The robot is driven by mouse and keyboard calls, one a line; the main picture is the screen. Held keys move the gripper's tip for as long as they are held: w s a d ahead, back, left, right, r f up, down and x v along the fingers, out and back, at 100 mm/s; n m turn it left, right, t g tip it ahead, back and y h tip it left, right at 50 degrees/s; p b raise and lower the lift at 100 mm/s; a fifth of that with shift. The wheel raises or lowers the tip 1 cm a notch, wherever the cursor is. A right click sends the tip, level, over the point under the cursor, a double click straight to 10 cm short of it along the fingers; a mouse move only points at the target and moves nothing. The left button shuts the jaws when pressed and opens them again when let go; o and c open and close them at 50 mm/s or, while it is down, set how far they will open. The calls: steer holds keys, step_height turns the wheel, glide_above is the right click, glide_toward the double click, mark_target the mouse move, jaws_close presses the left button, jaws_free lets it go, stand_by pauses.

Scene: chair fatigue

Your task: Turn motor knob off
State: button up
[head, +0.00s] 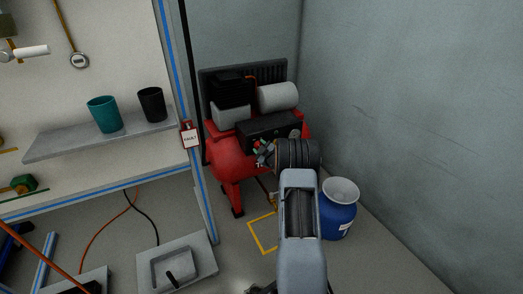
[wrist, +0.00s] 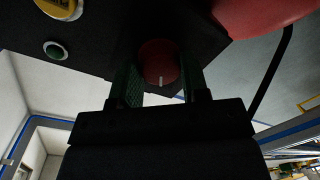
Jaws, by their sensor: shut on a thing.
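The red motor knob (wrist: 158,58), with a white mark on its edge, sits on a dark panel in the wrist view. My gripper (wrist: 160,76) is shut on it, with one green-padded finger on each side. In the head view my gripper (head: 264,152) is at the front of the compressor's black control box (head: 262,128); the knob is mostly hidden there. The compressor's red tank (head: 230,160) is below the box.
A blue drum (head: 337,222) with a pale top stands right of my arm, near the grey wall. A workbench shelf (head: 70,143) with two cups is at left. A red-edged "FAULT" tag (head: 190,137) hangs by the bench post. A yellow floor marking (head: 262,250) lies below.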

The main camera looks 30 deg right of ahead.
stand_by(0.4)
steer(key=o, duration=0.9)
steer(key=shift+s, duration=0.1)
steer(key=s+p, duration=0.1)
steer(key=s, duration=0.3)
steer(key=s+p, duration=0.1)
steer(key=s, duration=0.4)
steer(key=s+a+r+p, duration=0.1)
steer(key=s+p, duration=0.1)
steer(key=s, duration=0.2)
steer(key=shift+s+a+r, duration=0.1)
steer(key=shift+s, duration=0.15)
